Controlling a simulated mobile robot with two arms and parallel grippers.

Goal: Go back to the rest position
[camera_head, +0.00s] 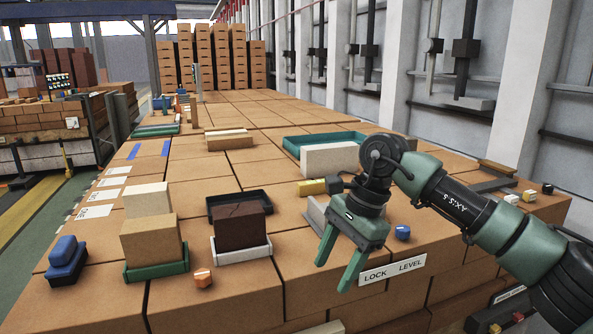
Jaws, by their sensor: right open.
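My right gripper (340,260) is green with two fingers spread apart. It points down over the front right of the brick-topped surface (310,258), with nothing between its fingers. Its arm (470,208) comes in from the right edge. A small blue piece (402,232) lies just right of the gripper, and a white LOCK LEVEL label (393,269) is on the front edge beside its fingers. My left gripper does not show.
A green tray (180,269) holds tan blocks, and a white tray (243,254) holds a dark brown block (240,226). A blue object (67,260) stands front left, an orange piece (203,278) near the front. A long green tray (293,143) and white block (329,158) lie behind the gripper.

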